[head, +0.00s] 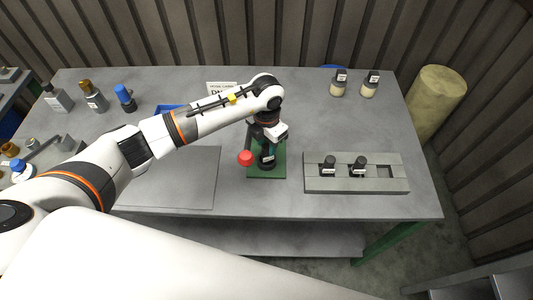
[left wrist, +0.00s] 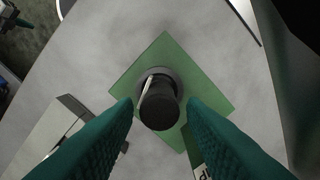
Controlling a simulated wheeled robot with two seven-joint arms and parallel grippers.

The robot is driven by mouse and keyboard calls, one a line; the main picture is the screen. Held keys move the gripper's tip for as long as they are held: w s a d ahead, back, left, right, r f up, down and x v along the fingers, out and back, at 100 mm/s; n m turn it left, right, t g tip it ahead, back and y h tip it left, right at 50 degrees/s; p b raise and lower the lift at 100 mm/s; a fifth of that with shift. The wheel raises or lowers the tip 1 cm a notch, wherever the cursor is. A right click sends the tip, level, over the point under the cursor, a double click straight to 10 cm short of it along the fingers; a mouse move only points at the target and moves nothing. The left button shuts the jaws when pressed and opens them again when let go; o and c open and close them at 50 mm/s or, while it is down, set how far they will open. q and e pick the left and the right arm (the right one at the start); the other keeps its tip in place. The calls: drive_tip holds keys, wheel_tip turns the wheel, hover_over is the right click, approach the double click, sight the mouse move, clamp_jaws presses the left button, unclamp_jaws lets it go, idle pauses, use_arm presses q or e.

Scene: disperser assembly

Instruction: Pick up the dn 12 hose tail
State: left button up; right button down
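A dark, round fitting with a small label (head: 267,161) stands upright on a green square mat (head: 252,173) near the middle of the table. I cannot read whether it is the DN 12 hose tail. In the left wrist view the dark fitting (left wrist: 159,108) rises from a grey collar on the green mat (left wrist: 215,85). My left gripper (head: 268,146) is above it, pointing down. In the left wrist view its teal fingers (left wrist: 160,103) are apart on either side of the fitting, with gaps visible. Two similar dark labelled fittings (head: 329,165) (head: 359,166) stand in a grey holder (head: 355,187).
A red ball (head: 246,158) sits close beside the left gripper. Two pale jars (head: 338,88) (head: 369,89) stand at the back right. Bottles (head: 126,100) stand at the back left. A white sign (head: 222,88) is behind my arm.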

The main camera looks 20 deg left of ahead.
use_arm(q)
clamp_jaws()
